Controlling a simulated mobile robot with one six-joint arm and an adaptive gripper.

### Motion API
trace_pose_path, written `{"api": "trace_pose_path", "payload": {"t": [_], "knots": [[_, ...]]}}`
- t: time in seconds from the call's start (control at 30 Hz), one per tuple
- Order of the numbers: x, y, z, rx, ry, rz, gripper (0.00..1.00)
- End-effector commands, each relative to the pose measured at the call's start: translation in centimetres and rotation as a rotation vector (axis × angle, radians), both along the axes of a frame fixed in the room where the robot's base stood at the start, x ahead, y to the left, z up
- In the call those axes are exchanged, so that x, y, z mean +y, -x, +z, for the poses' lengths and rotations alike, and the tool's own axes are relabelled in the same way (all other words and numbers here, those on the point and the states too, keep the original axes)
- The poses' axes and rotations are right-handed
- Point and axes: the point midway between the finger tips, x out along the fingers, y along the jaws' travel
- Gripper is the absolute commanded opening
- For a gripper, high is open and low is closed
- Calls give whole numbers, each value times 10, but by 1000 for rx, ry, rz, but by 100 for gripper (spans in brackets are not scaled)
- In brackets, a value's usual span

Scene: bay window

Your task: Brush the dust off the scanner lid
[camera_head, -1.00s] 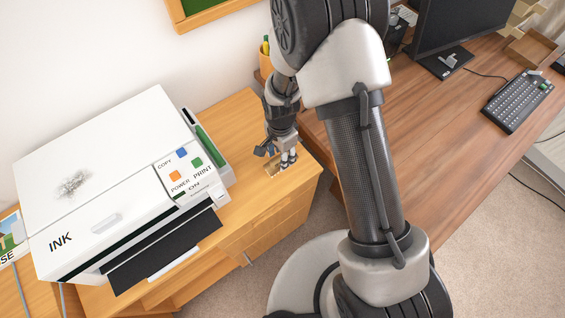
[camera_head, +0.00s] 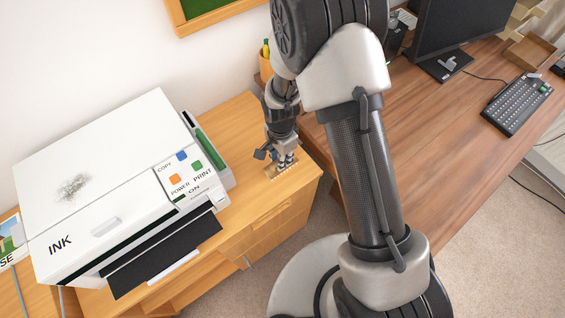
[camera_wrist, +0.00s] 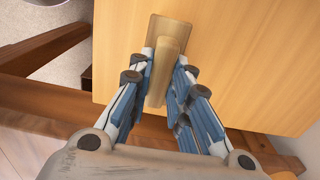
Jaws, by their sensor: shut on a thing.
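The white printer-scanner stands at the left in the head view, and its flat lid (camera_head: 110,150) is closed. A grey smudge of dust (camera_head: 73,187) lies on the lid's left part. A small wooden brush (camera_head: 287,172) sits on the wooden cabinet top, right of the printer. It also shows in the wrist view as a flat wooden block with a raised grip (camera_wrist: 172,27); its bristles are hidden. My gripper (camera_head: 284,160) points down at the brush. In the wrist view my gripper (camera_wrist: 167,68) has its blue-sided fingers shut on the raised grip.
The printer's raised control panel (camera_head: 190,172) and black paper tray (camera_head: 165,252) face the front. A brown desk (camera_head: 440,130) with a monitor (camera_head: 460,30) and keyboard (camera_head: 518,102) is at the right.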

Motion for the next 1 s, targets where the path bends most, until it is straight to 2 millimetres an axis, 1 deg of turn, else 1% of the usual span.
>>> {"api": "trace_pose_path", "payload": {"t": [0.27, 1.0], "knots": [[0, 0, 4, -1, -1, 0, 0], [0, 0, 60, -1, -1, 0, 0]]}}
